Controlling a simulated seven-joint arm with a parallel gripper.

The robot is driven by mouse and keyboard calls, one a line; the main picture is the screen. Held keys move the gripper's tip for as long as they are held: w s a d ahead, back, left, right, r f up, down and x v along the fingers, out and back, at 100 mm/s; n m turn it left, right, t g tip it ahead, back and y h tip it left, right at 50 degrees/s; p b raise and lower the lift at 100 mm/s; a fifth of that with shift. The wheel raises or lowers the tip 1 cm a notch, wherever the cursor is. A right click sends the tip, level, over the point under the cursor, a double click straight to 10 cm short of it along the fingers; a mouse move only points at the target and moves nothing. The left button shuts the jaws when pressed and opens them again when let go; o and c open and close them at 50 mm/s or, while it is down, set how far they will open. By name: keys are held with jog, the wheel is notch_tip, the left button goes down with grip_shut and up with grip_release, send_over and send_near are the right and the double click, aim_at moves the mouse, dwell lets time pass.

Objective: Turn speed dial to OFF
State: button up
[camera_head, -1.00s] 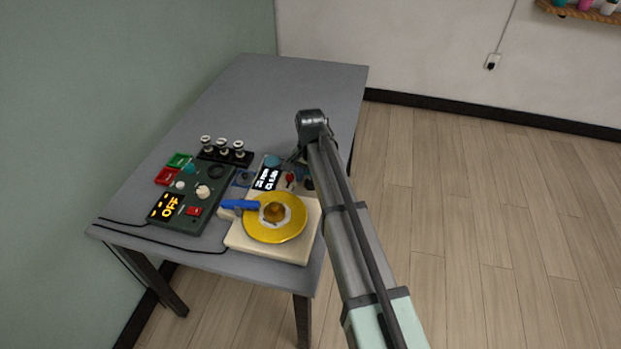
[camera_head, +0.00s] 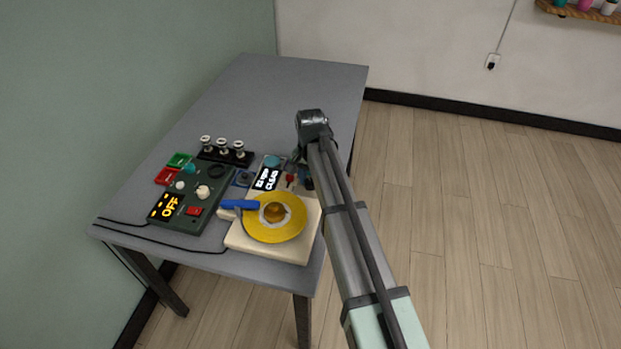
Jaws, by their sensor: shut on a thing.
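My gripper (camera_head: 298,161) is low at the back right of the cream machine (camera_head: 288,251), partly hidden by my own arm. It is shut on a small part there, which looks like the speed dial; the part itself is mostly hidden. The machine carries a yellow disc (camera_head: 262,230) and a black display (camera_head: 266,179) with white text too small to read surely. A teal knob (camera_head: 271,161) and a red switch (camera_head: 290,179) are beside my gripper. The dial's pointer and markings cannot be made out.
A dark green control box (camera_head: 183,213) with an amber display (camera_head: 167,208) reading OFF stands left of the machine. A blue-handled tool (camera_head: 240,204) lies at the disc's left edge. Several posts on a black rack (camera_head: 226,155) stand behind. The far grey tabletop (camera_head: 275,100) is clear.

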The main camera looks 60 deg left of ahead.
aim_at(311, 182)
jog(key=n, duration=1)
jog(key=shift+n, duration=0.3)
dwell(0.4)
jog(key=o, duration=1.1)
jog(key=shift+c, duration=0.2)
jog(key=shift+r, duration=0.15)
notch_tip(311, 182, up, 14)
jog(key=shift+f, duration=0.2)
